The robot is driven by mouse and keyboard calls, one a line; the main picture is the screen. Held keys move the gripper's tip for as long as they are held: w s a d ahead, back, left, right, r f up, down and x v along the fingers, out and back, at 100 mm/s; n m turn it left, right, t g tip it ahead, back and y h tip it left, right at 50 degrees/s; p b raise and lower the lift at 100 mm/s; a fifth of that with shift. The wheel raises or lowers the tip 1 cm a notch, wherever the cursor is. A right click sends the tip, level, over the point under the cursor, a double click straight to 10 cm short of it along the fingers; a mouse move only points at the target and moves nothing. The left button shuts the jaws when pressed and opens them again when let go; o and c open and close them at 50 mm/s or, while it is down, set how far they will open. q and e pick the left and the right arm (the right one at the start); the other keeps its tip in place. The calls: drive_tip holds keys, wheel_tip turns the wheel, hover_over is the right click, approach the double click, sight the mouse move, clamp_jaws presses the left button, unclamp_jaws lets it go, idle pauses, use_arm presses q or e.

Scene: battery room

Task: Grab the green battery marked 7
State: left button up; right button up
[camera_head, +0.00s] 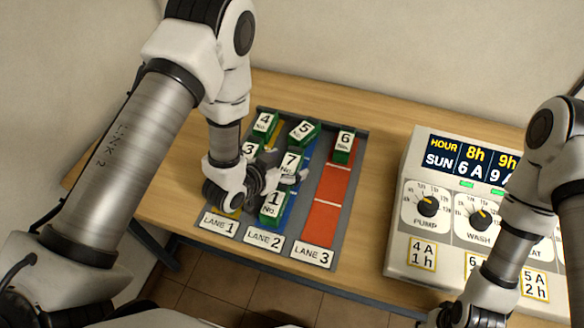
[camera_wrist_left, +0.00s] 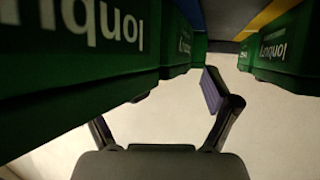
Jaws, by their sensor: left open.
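The green battery marked 7 (camera_head: 291,161) stands in the blue lane 2, between the battery marked 5 (camera_head: 303,131) behind it and the battery marked 1 (camera_head: 272,205) in front. My left gripper (camera_head: 276,176) is open, low beside battery 7 and close to battery 1; the arm hides part of this area. In the left wrist view the purple-padded finger (camera_wrist_left: 212,90) shows in a gap between green battery sides (camera_wrist_left: 80,50) at left and right; their numbers are not visible there. My right gripper (camera_head: 452,316) is only partly in view at the bottom edge.
Batteries 4 (camera_head: 263,123) and 3 (camera_head: 249,149) stand in lane 1, close to the left arm. Battery 6 (camera_head: 344,144) is at the back of lane 3, whose red front part (camera_head: 325,205) is clear. A control panel (camera_head: 400,235) stands at the right.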

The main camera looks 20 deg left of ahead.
use_arm(q)
drive_tip(key=shift+w+d+f, duration=0.15)
drive_tip(key=shift+w, duration=0.15)
drive_tip(key=shift+s+a+r, duration=0.2)
drive_tip(key=shift+s, duration=0.15)
drive_tip(key=c, duration=0.9)
drive_tip(key=shift+d, duration=0.1)
clamp_jaws()
